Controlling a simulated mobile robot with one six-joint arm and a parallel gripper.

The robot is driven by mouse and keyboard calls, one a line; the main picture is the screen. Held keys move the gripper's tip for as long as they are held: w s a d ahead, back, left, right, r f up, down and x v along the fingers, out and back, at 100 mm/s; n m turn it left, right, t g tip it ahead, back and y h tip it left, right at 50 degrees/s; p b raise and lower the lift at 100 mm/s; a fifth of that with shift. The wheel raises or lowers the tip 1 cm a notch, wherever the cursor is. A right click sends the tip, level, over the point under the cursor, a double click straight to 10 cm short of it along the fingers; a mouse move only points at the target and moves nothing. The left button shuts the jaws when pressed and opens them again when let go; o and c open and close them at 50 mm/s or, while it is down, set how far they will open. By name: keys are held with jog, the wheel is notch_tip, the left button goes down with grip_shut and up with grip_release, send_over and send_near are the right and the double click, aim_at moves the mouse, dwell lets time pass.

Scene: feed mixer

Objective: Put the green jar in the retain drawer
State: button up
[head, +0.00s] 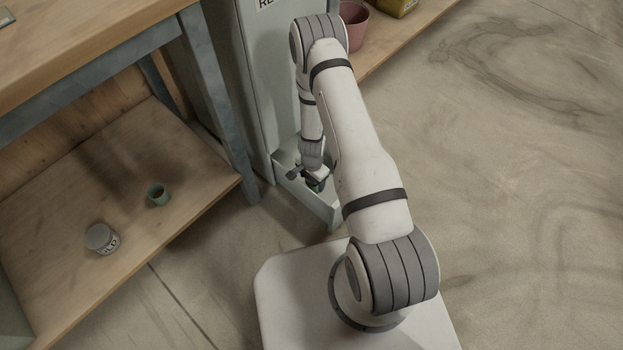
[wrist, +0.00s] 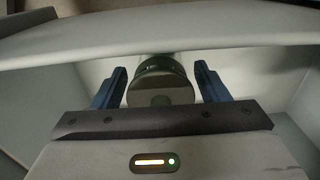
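The retain drawer (head: 308,206) is pulled out low on the grey-green cabinet, and its pale wall (wrist: 250,36) crosses the wrist view. The green jar (wrist: 160,82) stands inside the drawer, its dark round lid facing the wrist camera. My gripper (wrist: 160,88) is down in the drawer with its two blue fingers on either side of the jar. A gap shows between each finger and the jar, so the gripper is open. In the head view my gripper (head: 313,176) partly hides the jar (head: 317,186).
A workbench (head: 75,55) stands at left; its lower shelf (head: 190,215) holds a grey-lidded jar (head: 102,238) and a small green cup (head: 158,194). A pink pot (head: 354,25) and a yellow container (head: 393,6) sit on a shelf behind. The floor at right is clear.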

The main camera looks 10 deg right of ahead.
jog(key=shift+o, duration=0.4)
jog(key=shift+r, duration=0.15)
notch_tip(320, 180, up, 12)
jog(key=p, duration=1.2)
notch_tip(320, 180, up, 31)
jog(key=a+n+y, duration=0.1)
jog(key=n, duration=0.4)
jog(key=s+d+r+n+t+h, duration=0.1)
jog(key=s+r+n, duration=0.5)
jog(key=s+r, duration=1.3)
jog(key=shift+d+r, duration=0.2)
jog(key=shift+d, duration=0.4)
